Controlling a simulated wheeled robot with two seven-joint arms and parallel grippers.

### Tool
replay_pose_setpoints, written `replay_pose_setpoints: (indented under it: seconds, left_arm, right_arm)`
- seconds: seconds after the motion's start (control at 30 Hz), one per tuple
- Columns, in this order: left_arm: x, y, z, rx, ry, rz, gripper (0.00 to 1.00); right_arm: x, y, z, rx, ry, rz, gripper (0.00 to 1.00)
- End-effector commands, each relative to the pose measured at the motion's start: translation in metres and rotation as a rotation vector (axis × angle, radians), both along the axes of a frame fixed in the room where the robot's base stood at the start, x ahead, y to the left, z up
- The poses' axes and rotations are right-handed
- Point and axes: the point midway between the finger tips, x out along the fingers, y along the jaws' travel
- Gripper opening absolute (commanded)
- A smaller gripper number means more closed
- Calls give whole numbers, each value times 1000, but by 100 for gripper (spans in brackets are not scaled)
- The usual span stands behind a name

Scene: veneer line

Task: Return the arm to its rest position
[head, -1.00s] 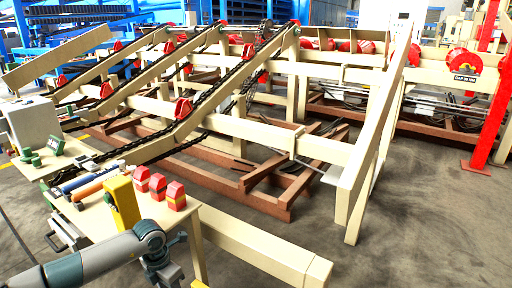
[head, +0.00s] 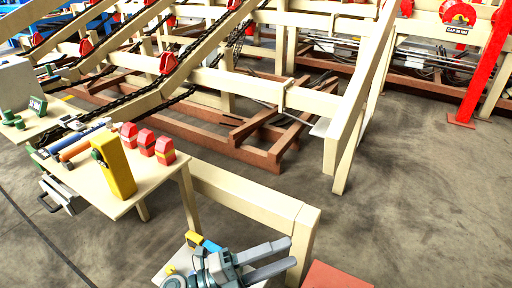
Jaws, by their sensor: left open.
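My left gripper (head: 291,253) is at the bottom centre of the head view, its two grey fingers pointing right and spread apart. I see nothing between them. It is above or beside a small pale surface (head: 166,270), at a height I cannot tell. It is apart from the cream worktable (head: 128,205) on the left. My left forearm is mostly below the picture edge. My right gripper is not in view.
The worktable holds a yellow block (head: 117,172), several red-topped pieces (head: 146,142) and an orange cylinder (head: 75,149). A cream beam (head: 250,205) runs behind my gripper. A reddish surface (head: 335,277) is at bottom right. Open floor (head: 430,210) lies right.

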Motion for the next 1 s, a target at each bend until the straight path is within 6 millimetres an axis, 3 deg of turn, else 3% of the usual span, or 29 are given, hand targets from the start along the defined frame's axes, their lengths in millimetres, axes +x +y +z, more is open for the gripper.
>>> replay_pose_setpoints:
  seconds: [0.13,0.23,0.47,0.7,1.0]
  left_arm:
    - [10,23,17,-207,221,177,46]
    - [18,46,14,-323,385,297,46]
    - [16,103,-29,-527,796,555,46]
    - [-24,143,-94,-641,1205,750,46]
    - [-74,158,-138,-682,1502,849,46]
  right_arm:
    - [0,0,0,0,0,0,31]
    - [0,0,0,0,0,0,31]
    - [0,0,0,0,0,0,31]
    - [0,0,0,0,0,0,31]
    - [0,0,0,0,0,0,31]
